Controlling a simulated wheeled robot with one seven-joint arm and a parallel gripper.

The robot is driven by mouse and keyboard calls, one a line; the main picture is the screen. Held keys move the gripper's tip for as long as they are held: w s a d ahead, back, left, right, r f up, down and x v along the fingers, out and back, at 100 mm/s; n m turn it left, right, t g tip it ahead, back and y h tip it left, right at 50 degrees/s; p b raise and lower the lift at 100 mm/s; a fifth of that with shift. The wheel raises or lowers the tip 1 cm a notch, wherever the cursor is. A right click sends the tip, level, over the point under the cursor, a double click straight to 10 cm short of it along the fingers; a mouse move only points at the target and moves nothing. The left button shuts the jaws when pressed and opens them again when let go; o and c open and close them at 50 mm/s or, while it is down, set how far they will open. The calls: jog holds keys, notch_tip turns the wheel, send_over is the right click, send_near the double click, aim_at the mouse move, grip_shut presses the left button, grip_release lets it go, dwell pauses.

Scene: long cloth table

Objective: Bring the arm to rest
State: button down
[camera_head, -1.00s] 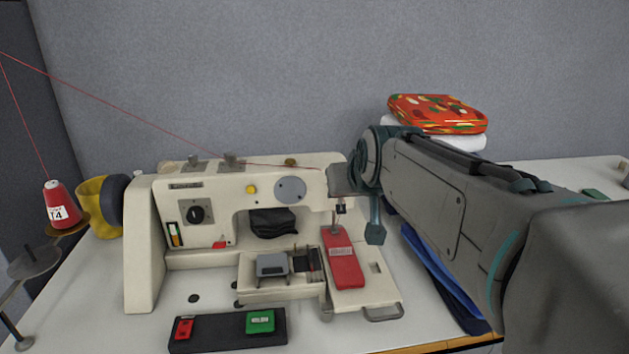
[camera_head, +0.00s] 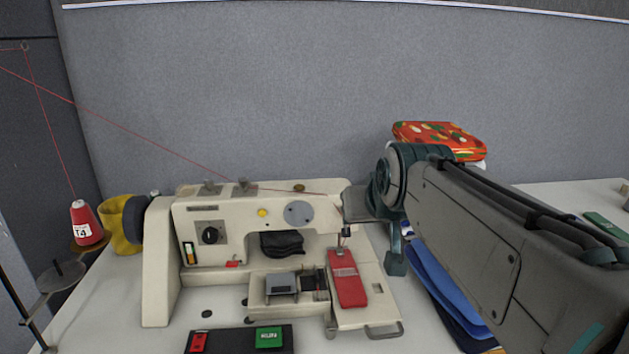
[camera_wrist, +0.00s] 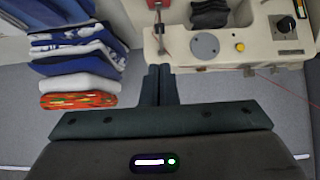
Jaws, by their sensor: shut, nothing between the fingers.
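My arm reaches in from the right in the head view, over the table to the right of the white sewing machine (camera_head: 265,240). My gripper (camera_head: 397,262) hangs down beside the machine's right end. In the wrist view my gripper (camera_wrist: 159,72) is shut, its two dark fingers side by side with nothing between them. The fingertips point towards the edge of the machine (camera_wrist: 205,45). Whether they touch it cannot be told.
A stack of folded cloths (camera_wrist: 75,60) in blue, white and patterned orange lies close to my arm. A red thread spool (camera_head: 85,225) stands at left. A grey wall stands behind.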

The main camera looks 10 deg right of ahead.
jog(key=s+f+g+p, duration=0.3)
jog(key=s+f+p, duration=0.1)
jog(key=s, duration=0.3)
jog(key=s+f+g+p, duration=0.3)
jog(key=s+f+p, duration=0.1)
jog(key=s, duration=0.4)
jog(key=shift+f+g+p, duration=0.15)
jog(key=shift+g+p, duration=0.25)
jog(key=shift+p, duration=0.2)
dwell(0.6)
